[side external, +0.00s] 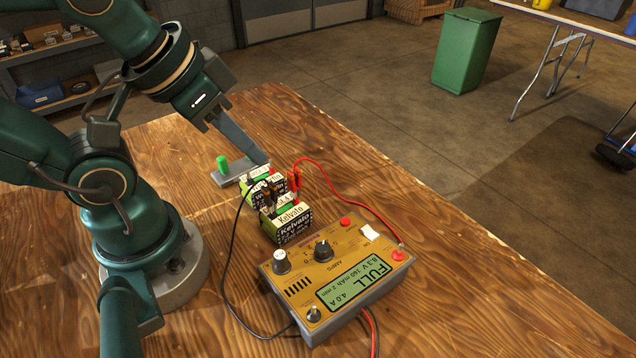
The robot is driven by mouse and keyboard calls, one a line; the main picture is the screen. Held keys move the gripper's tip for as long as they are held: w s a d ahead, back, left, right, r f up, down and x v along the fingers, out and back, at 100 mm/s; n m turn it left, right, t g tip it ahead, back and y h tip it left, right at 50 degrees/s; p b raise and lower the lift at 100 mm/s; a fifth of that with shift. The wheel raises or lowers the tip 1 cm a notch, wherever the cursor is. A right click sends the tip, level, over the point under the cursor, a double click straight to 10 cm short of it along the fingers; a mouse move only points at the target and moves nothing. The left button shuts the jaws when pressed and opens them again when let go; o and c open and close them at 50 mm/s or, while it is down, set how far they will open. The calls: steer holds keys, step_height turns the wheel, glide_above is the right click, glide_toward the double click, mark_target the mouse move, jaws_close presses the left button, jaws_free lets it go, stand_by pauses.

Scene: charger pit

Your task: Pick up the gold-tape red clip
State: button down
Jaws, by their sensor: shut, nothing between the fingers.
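A red clip (295,178) stands at the right side of the rear battery (276,187), with a red cable running from it to the charger. Any gold tape on it is too small to tell. My gripper (265,161) is shut and empty, reaching down from the upper left. Its tip is just above and behind the rear battery, to the left of the red clip and apart from it. The far side of the tip is hidden.
A front battery (290,224) sits before the rear one. The gold charger (338,270), its screen reading FULL, is at front right. A black cable (229,255) loops left. A grey plate with a green peg (222,163) lies behind. The wooden table (450,280) is clear on the right.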

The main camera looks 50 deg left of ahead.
steer(key=c, duration=0.7)
jaws_free()
steer(key=shift+s, duration=0.1)
steer(key=n+g, duration=0.1)
steer(key=g, duration=0.4)
glide_above(294, 171)
steer(key=shift+s+r, duration=0.25)
steer(key=shift+s, duration=0.05)
steer(key=shift+w+f, duration=0.3)
steer(key=shift+f, duration=0.25)
steer(key=shift+g, duration=0.3)
steer(key=shift+f, duration=2.7)
